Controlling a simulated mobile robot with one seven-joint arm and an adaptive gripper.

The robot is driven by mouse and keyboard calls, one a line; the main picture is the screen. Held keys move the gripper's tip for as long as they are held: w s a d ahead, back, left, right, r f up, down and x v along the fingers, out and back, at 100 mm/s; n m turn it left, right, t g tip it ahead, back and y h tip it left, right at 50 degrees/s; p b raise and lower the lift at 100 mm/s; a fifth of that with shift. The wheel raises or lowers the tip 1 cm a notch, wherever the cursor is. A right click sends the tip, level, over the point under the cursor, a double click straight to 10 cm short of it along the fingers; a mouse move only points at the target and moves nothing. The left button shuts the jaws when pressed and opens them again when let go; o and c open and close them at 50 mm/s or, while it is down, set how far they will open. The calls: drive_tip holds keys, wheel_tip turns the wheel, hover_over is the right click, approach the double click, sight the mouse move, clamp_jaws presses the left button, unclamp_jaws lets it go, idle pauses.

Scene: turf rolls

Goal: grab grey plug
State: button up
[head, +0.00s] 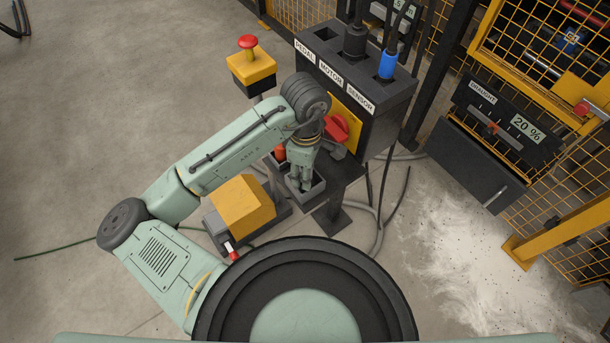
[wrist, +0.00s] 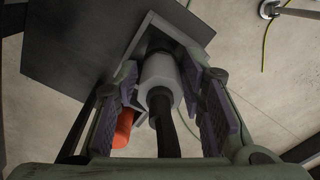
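The grey plug (wrist: 160,80) shows in the wrist view as a pale grey cylinder with a thick black cable running toward the camera. It sits in a small grey open box (head: 315,192), whose rim also shows in the wrist view (wrist: 140,38). My gripper (head: 301,178) points down into this box, and its purple-grey pads (wrist: 165,98) stand on either side of the plug. The pads look open, with a gap on the right; the left pad is very close to the plug. In the head view my gripper hides the plug.
An orange-red plug (head: 280,152) stands just left of my gripper, close to the left finger in the wrist view (wrist: 122,130). A dark socket box (head: 385,110) labelled PEDAL, MOTOR, SENSOR, with a red switch (head: 337,128), rises behind. A yellow pedal (head: 243,205) is near.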

clamp_jaws()
idle(0.3)
